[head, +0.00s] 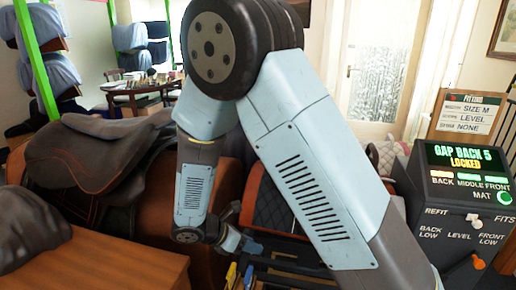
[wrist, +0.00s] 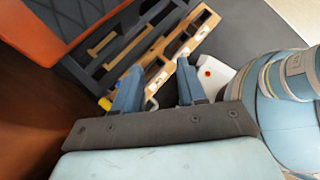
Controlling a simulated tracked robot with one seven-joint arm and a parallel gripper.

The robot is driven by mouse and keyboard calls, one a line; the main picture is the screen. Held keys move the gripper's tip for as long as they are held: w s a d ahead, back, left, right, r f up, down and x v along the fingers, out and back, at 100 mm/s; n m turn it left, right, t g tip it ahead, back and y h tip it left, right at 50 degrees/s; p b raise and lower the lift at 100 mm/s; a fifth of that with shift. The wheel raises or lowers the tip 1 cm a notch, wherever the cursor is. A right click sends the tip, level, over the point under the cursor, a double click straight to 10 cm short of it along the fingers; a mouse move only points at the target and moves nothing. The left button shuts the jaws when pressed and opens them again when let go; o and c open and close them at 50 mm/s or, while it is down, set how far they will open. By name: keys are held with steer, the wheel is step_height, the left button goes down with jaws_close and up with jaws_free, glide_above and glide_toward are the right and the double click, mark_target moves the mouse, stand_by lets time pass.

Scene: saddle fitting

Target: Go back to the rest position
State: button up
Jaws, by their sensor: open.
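My gripper (wrist: 158,80) shows in the wrist view with two blue fingers spread apart and nothing between them. It hangs over a dark tray (wrist: 100,62) with wooden slotted strips. In the head view my arm crosses the middle and bends down. My gripper (head: 232,240) is low there, beside the tray, partly hidden by my own arm. A black and brown saddle (head: 85,160) sits on a brown body (head: 150,205) at the left. My arm hides part of that body.
A control box (head: 465,185) at the right reads "GAP BACK 5 LOCKED". A card (head: 468,115) behind it reads size M, level, none. A dark quilted piece with orange edging (head: 272,205) stands behind the tray. A wooden surface (head: 95,262) fills the lower left.

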steer(key=d+r+m+g+y, duration=0.3)
steer(key=d+r+m+y, duration=0.2)
steer(key=d+r+m, duration=1.1)
steer(key=s+d+r+m+t+y, duration=0.2)
steer(key=s+d+r+m, duration=0.3)
steer(key=s+r, duration=0.1)
steer(key=s+d+r+m+t+y, duration=0.2)
steer(key=s+d+r+m+t, duration=0.1)
steer(key=s+d+r+m, duration=0.2)
steer(key=v, duration=0.4)
steer(key=shift+r, duration=0.45)
steer(key=shift+a, duration=0.15)
